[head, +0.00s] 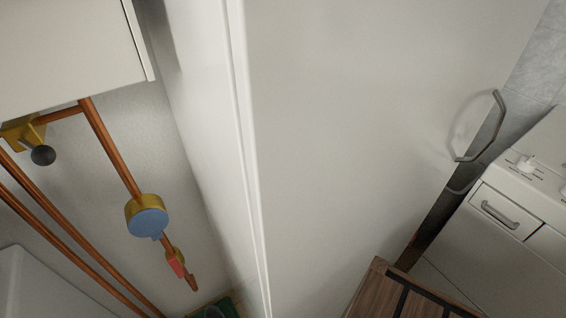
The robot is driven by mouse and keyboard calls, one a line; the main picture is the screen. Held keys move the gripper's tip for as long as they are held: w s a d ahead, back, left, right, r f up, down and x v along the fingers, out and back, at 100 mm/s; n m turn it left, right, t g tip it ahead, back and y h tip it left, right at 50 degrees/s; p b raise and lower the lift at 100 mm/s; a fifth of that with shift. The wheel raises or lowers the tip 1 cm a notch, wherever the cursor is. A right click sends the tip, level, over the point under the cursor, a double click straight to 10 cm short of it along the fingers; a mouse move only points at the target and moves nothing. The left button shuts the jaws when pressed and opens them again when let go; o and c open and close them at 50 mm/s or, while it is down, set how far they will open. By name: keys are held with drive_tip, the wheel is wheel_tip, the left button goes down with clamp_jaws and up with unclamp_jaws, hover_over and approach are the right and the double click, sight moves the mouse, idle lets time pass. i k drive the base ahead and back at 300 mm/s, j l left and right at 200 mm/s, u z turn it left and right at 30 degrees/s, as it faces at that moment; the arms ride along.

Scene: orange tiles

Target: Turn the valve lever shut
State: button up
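A small red lever (176,266) sits on a brass valve body (171,254) at the lower left of the head view. The valve is on a copper pipe (110,150) that slants down and to the right. The lever appears to lie roughly along the pipe, though it is too small to be sure of its exact angle. My gripper is not in view, so its distance from the lever cannot be seen.
A brass meter with a blue face (148,222) sits just above the valve. A brass fitting with a dark round knob (43,156) is at left, near more copper pipes. A large white door (360,130) with a metal handle (490,130) fills the middle.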

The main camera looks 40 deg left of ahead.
sight(176, 266)
drive_tip(key=k+l+u, duration=0.2)
drive_tip(key=k+l, duration=0.2)
drive_tip(key=k+u, duration=0.15)
drive_tip(key=u, duration=1.85)
drive_tip(key=j+z, duration=0.2)
drive_tip(key=j, duration=0.25)
drive_tip(key=k+j+z, duration=0.15)
drive_tip(key=j, duration=0.25)
drive_tip(key=k+j+z, duration=0.2)
drive_tip(key=j, duration=0.2)
drive_tip(key=i, duration=0.05)
